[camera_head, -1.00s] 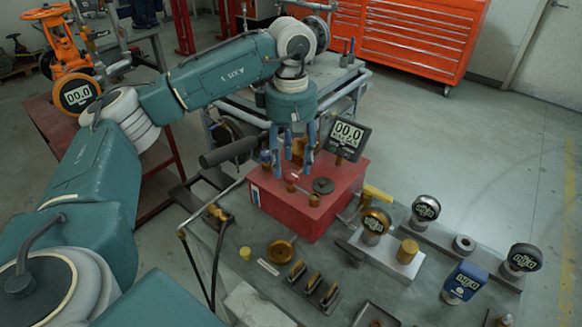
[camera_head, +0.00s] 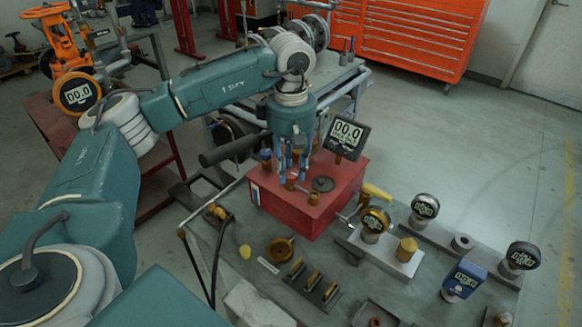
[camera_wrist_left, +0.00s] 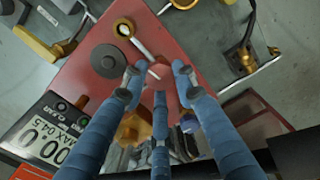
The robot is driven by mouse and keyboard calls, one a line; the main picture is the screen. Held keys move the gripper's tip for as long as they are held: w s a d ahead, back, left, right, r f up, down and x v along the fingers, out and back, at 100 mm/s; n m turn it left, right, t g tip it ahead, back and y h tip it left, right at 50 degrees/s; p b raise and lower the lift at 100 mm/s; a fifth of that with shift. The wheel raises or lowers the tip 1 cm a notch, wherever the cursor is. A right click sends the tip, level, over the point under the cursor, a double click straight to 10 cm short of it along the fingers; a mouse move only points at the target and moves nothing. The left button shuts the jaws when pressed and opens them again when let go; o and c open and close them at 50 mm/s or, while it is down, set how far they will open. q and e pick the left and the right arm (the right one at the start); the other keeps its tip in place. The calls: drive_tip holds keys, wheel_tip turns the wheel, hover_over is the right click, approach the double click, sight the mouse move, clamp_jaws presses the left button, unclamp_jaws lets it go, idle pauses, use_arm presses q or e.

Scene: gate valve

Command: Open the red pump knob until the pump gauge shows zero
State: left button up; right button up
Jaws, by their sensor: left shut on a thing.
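The red pump (camera_head: 330,205) is a red box on the grey bench. Its dark-framed gauge (camera_head: 346,134) reads 00.0 and also shows in the wrist view (camera_wrist_left: 45,130). The small red knob (camera_head: 291,186) is on the pump's top, largely hidden by my fingers. My left gripper (camera_head: 292,176) points down at the knob with its blue fingers drawn together around it. In the wrist view the fingertips (camera_wrist_left: 158,82) close in on a small red part, and the exact contact is hard to see. My right gripper is not in view.
A black bar handle (camera_head: 228,150) lies left of the pump. A yellow-handled valve (camera_head: 376,193) and several round gauges stand on the bench (camera_head: 235,270) to the right. Small brass fittings (camera_head: 280,250) lie in front. An orange valve (camera_head: 70,60) stands at the far left.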

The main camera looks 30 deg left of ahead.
sight(290, 172)
use_arm(q)
drive_tip(key=shift+a+n, duration=0.1)
drive_tip(key=shift+n, duration=0.3)
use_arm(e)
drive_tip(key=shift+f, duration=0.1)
use_arm(q)
drive_tip(key=shift+r, duration=0.1)
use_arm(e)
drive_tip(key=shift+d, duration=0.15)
use_arm(q)
drive_tip(key=o, duration=1.2)
drive_tip(key=shift+c, duration=0.2)
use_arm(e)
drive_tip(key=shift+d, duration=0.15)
use_arm(q)
wheel_tip(290, 172, up, 12)
drive_tip(key=shift+a, duration=0.1)
